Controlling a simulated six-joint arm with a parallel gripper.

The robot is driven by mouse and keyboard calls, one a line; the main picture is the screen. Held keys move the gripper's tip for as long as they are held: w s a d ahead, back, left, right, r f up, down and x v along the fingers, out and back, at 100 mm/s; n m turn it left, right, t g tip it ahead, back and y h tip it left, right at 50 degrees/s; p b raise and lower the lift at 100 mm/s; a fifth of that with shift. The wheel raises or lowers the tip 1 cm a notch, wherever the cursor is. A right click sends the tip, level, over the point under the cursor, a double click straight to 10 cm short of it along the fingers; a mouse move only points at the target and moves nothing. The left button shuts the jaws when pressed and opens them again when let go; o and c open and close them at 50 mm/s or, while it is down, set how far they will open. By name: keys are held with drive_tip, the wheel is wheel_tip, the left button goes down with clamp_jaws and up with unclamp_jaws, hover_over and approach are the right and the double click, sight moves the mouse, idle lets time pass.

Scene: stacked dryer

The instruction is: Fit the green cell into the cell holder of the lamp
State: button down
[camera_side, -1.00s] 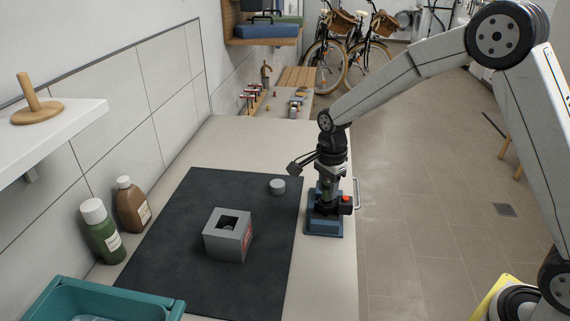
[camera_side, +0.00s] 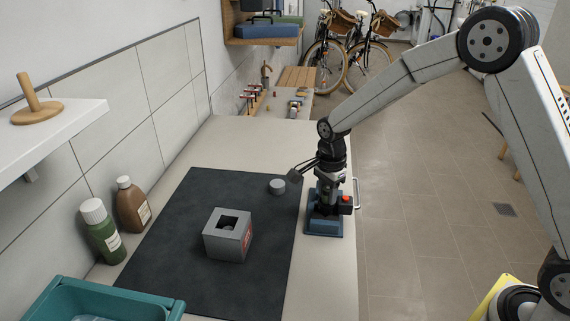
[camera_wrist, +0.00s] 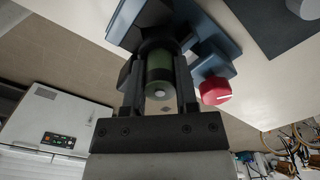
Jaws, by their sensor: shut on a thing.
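My gripper (camera_wrist: 159,85) is shut on the green cell (camera_wrist: 159,68), a dark green cylinder with a pale metal end facing the wrist camera. In the side view my gripper (camera_side: 326,192) is low over a blue stand (camera_side: 323,228) with a red knob (camera_side: 346,199). In the wrist view the cell's far end meets a dark round collar at this stand; how deep it sits is hidden. A grey box (camera_side: 222,247) with a square opening in its top, perhaps the lamp, stands on the dark mat. A small round grey cap (camera_side: 277,186) lies behind it.
The dark mat (camera_side: 180,270) has free room around the box. Green (camera_side: 101,233) and brown (camera_side: 133,206) bottles stand by the left wall. A teal bin (camera_side: 105,300) is at the front left. The blue stand is near the bench's right edge.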

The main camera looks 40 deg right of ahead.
sight(328, 188)
drive_tip(key=shift+f, duration=0.15)
drive_tip(key=shift+c, duration=1.5)
unclamp_jaws()
drive_tip(key=shift+r, duration=3.95)
drive_tip(key=shift+s+f+n, duration=0.15)
drive_tip(key=shift+s+n, duration=0.6)
drive_tip(key=shift+n, duration=0.05)
drive_tip(key=s+f+n+t, duration=0.1)
drive_tip(key=s+n, duration=0.7)
drive_tip(key=s+f+n+t, duration=0.1)
drive_tip(key=s+f+n, duration=0.1)
drive_tip(key=s+n, duration=0.6)
drive_tip(key=shift+s+d+f+t, duration=0.3)
drive_tip(key=shift+s+d, duration=0.05)
